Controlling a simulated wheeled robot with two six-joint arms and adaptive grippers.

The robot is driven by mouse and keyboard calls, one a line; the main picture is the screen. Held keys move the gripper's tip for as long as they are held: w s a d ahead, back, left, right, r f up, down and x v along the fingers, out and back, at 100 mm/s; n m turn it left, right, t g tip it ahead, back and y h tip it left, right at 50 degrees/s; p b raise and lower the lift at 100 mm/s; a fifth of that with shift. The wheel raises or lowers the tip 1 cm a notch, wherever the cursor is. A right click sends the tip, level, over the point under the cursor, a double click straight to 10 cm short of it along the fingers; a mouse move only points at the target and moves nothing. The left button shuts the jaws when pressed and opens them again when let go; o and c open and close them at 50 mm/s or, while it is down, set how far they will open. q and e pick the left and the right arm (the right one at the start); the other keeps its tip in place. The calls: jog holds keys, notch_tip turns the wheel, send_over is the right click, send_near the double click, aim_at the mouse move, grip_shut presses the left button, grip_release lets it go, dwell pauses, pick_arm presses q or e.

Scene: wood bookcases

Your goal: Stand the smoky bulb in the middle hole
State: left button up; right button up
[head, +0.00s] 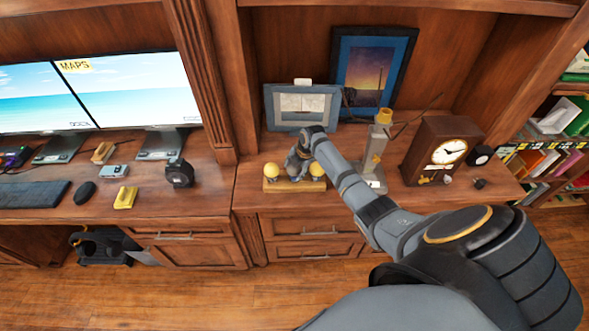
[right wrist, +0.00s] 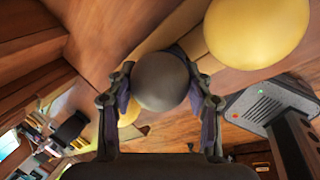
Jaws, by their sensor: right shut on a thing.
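The smoky bulb (right wrist: 160,78) is a dark grey globe between the two fingers of my right gripper (right wrist: 160,92), which is shut on it. In the head view my right gripper (head: 297,163) is over the middle of a light wooden block (head: 291,186), between two yellow bulbs, the left one (head: 271,170) and the right one (head: 316,170). There I cannot make out the smoky bulb apart from the gripper. The middle hole and the bulb's lower end are hidden, so I cannot tell whether the bulb is in the hole. My left gripper is not in view.
A framed picture (head: 302,108) stands behind the block. A grey post with a yellow top (head: 376,150) and a wooden clock (head: 440,150) stand to the right. A black tape-measure-like object (head: 179,173) is to the left. The counter's front edge is close to the block.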

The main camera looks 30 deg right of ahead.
jog(key=shift+f, duration=0.15)
jog(key=o, duration=0.9)
notch_tip(320, 180, up, 12)
jog(key=p, duration=1)
jog(key=shift+p, duration=0.4)
